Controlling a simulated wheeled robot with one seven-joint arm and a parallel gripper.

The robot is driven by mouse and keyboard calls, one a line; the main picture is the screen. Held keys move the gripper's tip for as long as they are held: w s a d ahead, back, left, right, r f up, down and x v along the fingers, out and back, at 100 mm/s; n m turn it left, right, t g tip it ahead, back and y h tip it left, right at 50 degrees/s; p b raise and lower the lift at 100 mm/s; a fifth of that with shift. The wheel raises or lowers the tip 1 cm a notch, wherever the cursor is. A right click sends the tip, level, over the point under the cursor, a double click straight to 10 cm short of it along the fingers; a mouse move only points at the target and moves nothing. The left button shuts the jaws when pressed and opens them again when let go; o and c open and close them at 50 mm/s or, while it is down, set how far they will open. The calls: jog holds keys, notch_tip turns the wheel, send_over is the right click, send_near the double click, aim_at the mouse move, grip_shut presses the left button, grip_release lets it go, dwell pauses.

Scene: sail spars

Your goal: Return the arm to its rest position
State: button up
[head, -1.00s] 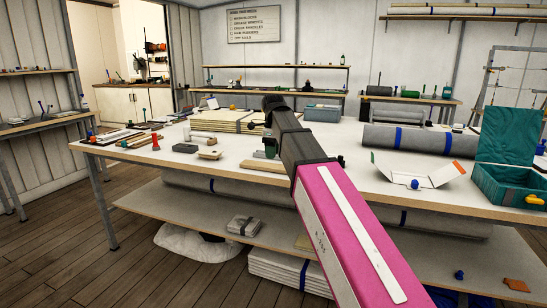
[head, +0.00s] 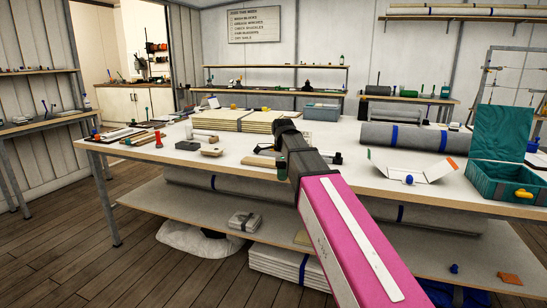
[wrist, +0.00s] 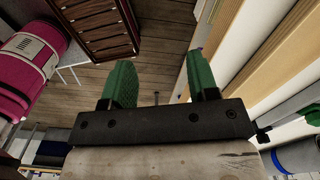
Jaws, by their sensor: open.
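My arm, pink with a white strip and dark joints, reaches from the bottom right of the head view over the front of the long workbench (head: 130,152). Its far end bends down near the bench's front edge. In the wrist view my gripper (wrist: 158,74) shows two green fingers spread wide, with nothing between them. Wooden floor (wrist: 160,40) shows behind the fingers.
A white bundle (head: 285,265) lies below. In the wrist view, a dark slatted crate (wrist: 95,25) stands upper left. Floor at front left is clear.

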jog(key=s+d+f+n, duration=0.5)
jog(key=s+f+n, duration=0.1)
jog(key=f, duration=0.4)
jog(key=s+d+f+n, duration=0.5)
jog(key=s+f+n, duration=0.1)
jog(key=f, duration=0.5)
jog(key=s+d+f+n, duration=0.5)
jog(key=f+n, duration=0.1)
jog(key=f, duration=0.5)
jog(key=shift+s+d, duration=0.3)
jog(key=shift+s, duration=0.1)
